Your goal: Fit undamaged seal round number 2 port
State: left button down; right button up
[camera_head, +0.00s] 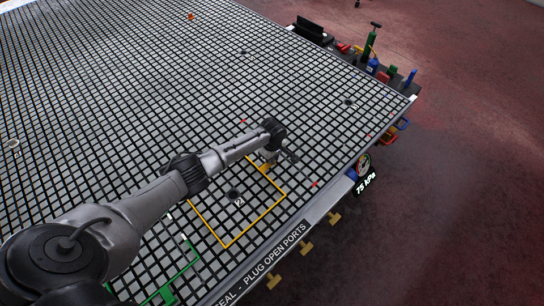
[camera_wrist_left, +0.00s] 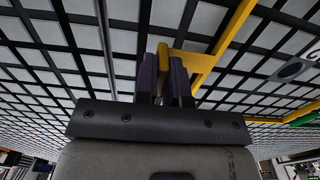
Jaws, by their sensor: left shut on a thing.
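A yellow square seal (camera_head: 256,221) surrounds the dark round port marked 2 (camera_head: 234,194) near the table's front edge. The seal also shows in the left wrist view (camera_wrist_left: 226,38), with the port (camera_wrist_left: 289,70) to its right. My left gripper (camera_head: 267,165) is at the seal's far right side. Its dark fingers (camera_wrist_left: 164,75) are shut on a yellow tab of the seal. The seal looks low, at or near the grid; I cannot tell whether it touches all round. My arm hides part of its left side. My right gripper is out of view.
A green seal (camera_head: 182,267) lies nearer, partly behind my arm. Other ports (camera_head: 348,101) dot the black grid table (camera_head: 110,70). A gauge reading 75 kPa (camera_head: 364,166) hangs at the front edge. Tools and bottles (camera_head: 371,45) stand at the far right edge.

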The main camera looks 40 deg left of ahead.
pick_arm(q)
jog(key=shift+f, duration=0.1)
dwell(0.6)
jog(key=shift+f, duration=0.25)
dwell(0.6)
jog(key=shift+f, duration=0.25)
dwell(0.5)
jog(key=c, duration=1.1)
grip_release()
jog(key=shift+r, duration=0.35)
notch_tip(320, 180, up, 13)
jog(key=shift+p, duration=1.2)
